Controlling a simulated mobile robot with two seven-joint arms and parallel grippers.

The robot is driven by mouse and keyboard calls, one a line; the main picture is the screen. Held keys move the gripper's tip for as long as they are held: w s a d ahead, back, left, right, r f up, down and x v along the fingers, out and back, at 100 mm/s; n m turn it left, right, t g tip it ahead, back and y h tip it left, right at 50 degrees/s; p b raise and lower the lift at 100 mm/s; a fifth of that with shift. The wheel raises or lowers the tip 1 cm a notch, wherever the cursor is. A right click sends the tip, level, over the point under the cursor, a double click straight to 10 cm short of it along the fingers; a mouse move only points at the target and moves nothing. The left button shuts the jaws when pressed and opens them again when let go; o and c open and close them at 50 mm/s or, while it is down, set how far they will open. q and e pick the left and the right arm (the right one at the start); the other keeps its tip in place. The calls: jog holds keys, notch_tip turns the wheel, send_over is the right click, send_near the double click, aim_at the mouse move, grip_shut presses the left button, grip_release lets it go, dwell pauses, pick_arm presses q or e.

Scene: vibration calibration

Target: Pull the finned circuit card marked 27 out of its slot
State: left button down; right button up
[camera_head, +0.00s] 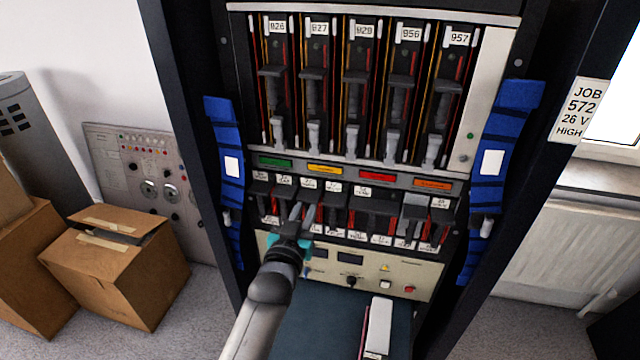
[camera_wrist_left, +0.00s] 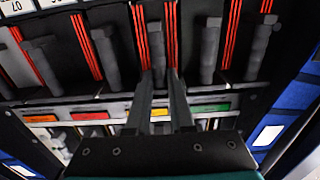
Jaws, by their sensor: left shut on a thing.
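My left gripper (camera_head: 303,212) reaches in from the lower left to the lower row of cards in the rack. Its fingers are shut around the grey handle of a card (camera_wrist_left: 153,38), seen in the left wrist view with the gripper (camera_wrist_left: 157,78). That card is in the lower row, below the yellow label; its own marking is too small or covered to read. The handle still stands in line with its neighbours. Upper-row cards carry larger white labels, one (camera_head: 319,29) ending in 27. My right gripper is not in view.
Other card handles (camera_wrist_left: 209,48) stand close on both sides. Blue padded straps (camera_head: 228,165) flank the rack (camera_head: 190,90). A dark blue-grey surface (camera_head: 315,320) below bears a white-edged object (camera_head: 379,325). Cardboard boxes (camera_head: 120,260) stand left on the floor, a radiator (camera_head: 565,240) right.

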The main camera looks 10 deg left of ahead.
pick_arm(q)
jog(key=shift+s+r+p, duration=0.1)
jog(key=shift+s+p, duration=0.55)
jog(key=shift+s, duration=0.1)
dwell(0.9)
jog(key=shift+s+a+r+p, duration=0.1)
jog(key=shift+s+r+p, duration=0.1)
jog(key=shift+s+p, duration=1)
jog(key=shift+s, duration=0.15)
